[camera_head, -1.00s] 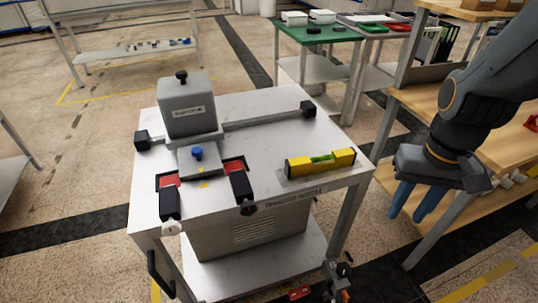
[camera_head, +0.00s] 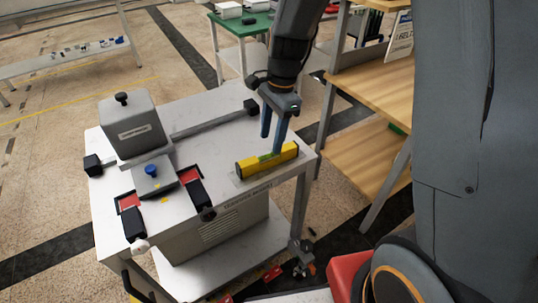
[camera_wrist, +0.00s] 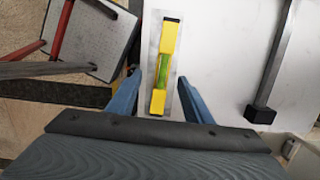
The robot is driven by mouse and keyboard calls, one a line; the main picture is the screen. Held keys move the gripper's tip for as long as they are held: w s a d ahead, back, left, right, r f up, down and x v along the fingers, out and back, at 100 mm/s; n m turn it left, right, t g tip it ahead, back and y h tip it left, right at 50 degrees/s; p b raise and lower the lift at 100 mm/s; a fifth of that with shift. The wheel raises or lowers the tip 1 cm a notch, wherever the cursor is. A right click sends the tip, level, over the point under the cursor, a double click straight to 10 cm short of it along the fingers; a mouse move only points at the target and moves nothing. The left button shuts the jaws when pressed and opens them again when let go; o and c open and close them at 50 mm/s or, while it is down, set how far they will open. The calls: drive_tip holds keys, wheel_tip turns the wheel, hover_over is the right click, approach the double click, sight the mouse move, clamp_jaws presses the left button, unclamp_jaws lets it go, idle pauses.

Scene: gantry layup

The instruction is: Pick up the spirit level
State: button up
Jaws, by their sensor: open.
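The yellow spirit level (camera_head: 260,163), with a green vial in the middle and black ends, lies on a pale plate near the right front edge of the white table (camera_head: 236,140). My gripper (camera_head: 273,144) is open and points down above the level, with its blue fingers apart. In the wrist view the level (camera_wrist: 168,45) runs lengthwise ahead of the fingers, its near end between the two fingertips (camera_wrist: 161,92). I cannot tell the exact height of the fingertips over it. Nothing is held.
A grey bar (camera_head: 212,121) runs along the back to a black block (camera_head: 251,107). Wooden shelving (camera_head: 378,85) stands to the right.

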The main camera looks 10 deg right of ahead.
sight(268, 153)
drive_tip(key=shift+w+a+f+p, duration=0.15)
drive_tip(key=shift+f+p, duration=0.15)
drive_tip(key=shift+f, duration=1)
drive_tip(key=shift+a+f+p, duration=0.15)
drive_tip(key=shift+f+p, duration=0.15)
drive_tip(key=shift+f, duration=0.95)
drive_tip(key=shift+w+a+f+p, duration=0.15)
drive_tip(key=shift+f+p, duration=0.15)
drive_tip(key=shift+f, duration=1)
drive_tip(key=shift+s, duration=0.1)
drive_tip(key=shift+c, duration=0.4)
clamp_jaws()
